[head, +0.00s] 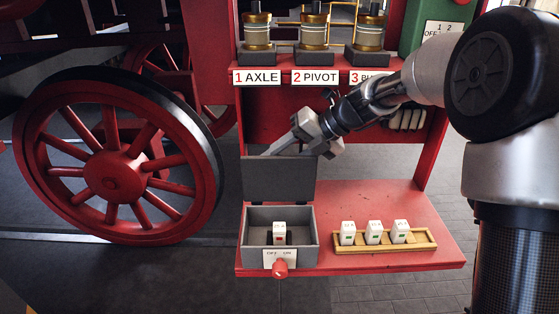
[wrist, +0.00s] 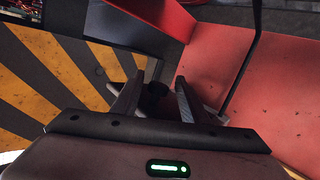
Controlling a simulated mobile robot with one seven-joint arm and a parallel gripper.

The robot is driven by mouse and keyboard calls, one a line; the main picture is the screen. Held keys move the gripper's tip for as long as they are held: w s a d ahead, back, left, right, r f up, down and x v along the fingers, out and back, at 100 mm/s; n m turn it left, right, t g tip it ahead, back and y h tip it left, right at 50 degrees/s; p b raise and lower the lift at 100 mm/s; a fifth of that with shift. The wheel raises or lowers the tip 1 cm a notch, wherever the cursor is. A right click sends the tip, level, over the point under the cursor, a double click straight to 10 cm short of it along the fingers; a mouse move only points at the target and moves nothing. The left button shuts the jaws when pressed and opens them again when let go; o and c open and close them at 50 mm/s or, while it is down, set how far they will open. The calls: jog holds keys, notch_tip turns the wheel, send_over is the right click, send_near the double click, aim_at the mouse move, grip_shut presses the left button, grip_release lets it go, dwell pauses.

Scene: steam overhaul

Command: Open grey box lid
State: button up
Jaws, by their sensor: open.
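The grey box (head: 309,256) sits at the left of the red shelf. Its lid (head: 280,180) stands upright at the back edge, so the box is open. Inside is a white block with a red mark (head: 279,234). My gripper (head: 276,147) is above and behind the raised lid, its fingers pointing down-left. The lid's top edge seems to hide part of the fingertips; I cannot tell whether they touch it. In the wrist view my gripper (wrist: 160,92) shows two fingers apart, with nothing clearly between them.
A wooden tray (head: 385,247) with three white blocks with green marks stands right of the box. A red knob (head: 280,268) and an off/on label are on the box front. Above are three brass oilers (head: 314,30) on a labelled red ledge. A red wheel (head: 115,175) stands left.

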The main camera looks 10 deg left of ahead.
jog(key=shift+d+r, duration=0.15)
jog(key=shift+d, duration=0.1)
jog(key=d+b, duration=0.1)
jog(key=d, duration=1.1)
jog(key=shift+d+r, duration=0.2)
jog(key=shift+d, duration=0.1)
